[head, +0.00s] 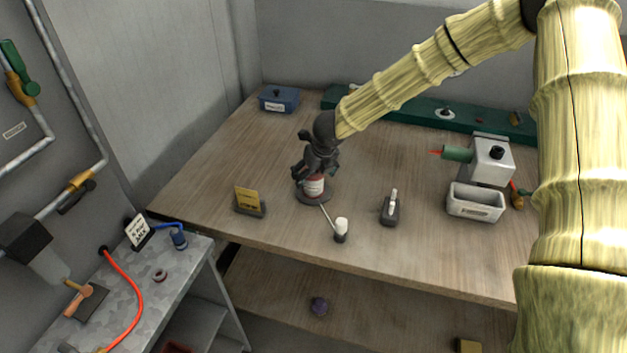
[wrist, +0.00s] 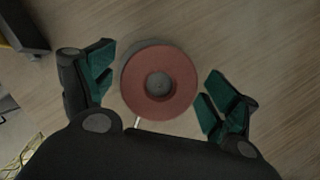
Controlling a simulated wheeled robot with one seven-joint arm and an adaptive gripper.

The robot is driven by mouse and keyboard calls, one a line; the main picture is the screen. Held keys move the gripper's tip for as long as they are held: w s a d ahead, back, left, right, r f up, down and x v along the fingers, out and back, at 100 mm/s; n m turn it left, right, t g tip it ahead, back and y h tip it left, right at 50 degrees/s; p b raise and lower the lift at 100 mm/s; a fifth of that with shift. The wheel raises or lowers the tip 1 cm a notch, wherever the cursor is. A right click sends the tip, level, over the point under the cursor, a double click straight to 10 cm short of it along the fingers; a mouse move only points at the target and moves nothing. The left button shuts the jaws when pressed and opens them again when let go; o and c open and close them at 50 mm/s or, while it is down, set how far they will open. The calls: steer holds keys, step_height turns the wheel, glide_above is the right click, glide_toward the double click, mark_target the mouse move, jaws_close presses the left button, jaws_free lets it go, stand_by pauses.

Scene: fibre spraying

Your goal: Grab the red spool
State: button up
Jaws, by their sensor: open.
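The red spool (wrist: 140,82) shows from above in the wrist view as a round red disc with a grey centre hole. It lies between the two green-padded fingers of my gripper (wrist: 155,90), with a gap on each side. In the head view the red spool (head: 313,187) stands upright on a dark round base (head: 314,199) on the wooden table. My gripper (head: 314,172) is open over it from above and hides its upper part. A white label shows on its side.
A yellow card in a holder (head: 248,201) stands to the left. A white-capped item (head: 341,229) with a thin rod is just in front, and a small dark stand (head: 390,208) is to the right. A white machine with a tray (head: 476,202) stands further right; a blue box (head: 279,99) is at the back.

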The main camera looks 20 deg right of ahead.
steer(key=c, duration=1.2)
steer(key=shift+c, duration=0.6)
steer(key=shift+r, duration=0.1)
